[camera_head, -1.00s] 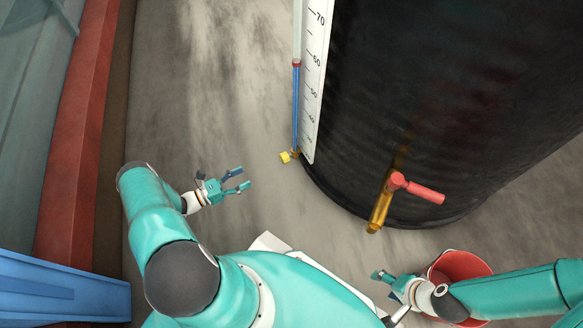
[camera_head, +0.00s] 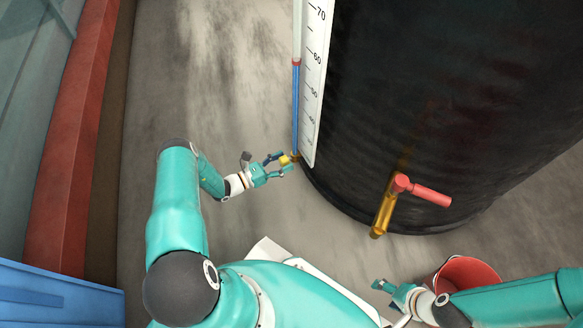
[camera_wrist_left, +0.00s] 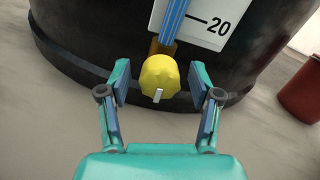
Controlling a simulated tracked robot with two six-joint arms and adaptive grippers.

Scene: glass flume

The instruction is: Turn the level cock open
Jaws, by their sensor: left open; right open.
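The level cock is a small yellow knob (camera_head: 285,160) at the foot of the blue sight tube (camera_head: 296,110), on the left side of the black tank. In the left wrist view the yellow knob (camera_wrist_left: 159,77) has a pale mark on its face. My left gripper (camera_head: 281,161) is open with its fingers around the knob. In the left wrist view the fingers (camera_wrist_left: 158,84) stand on either side of the knob, with gaps showing. My right gripper (camera_head: 383,287) is open and empty, low in the head view, beside the red bucket.
The black tank (camera_head: 450,100) carries a white scale (camera_head: 316,80) beside the tube. A brass tap (camera_head: 382,212) with a red handle (camera_head: 428,194) juts from its front. A red bucket (camera_head: 470,272) stands at lower right. Concrete floor (camera_head: 215,70) is clear on the left.

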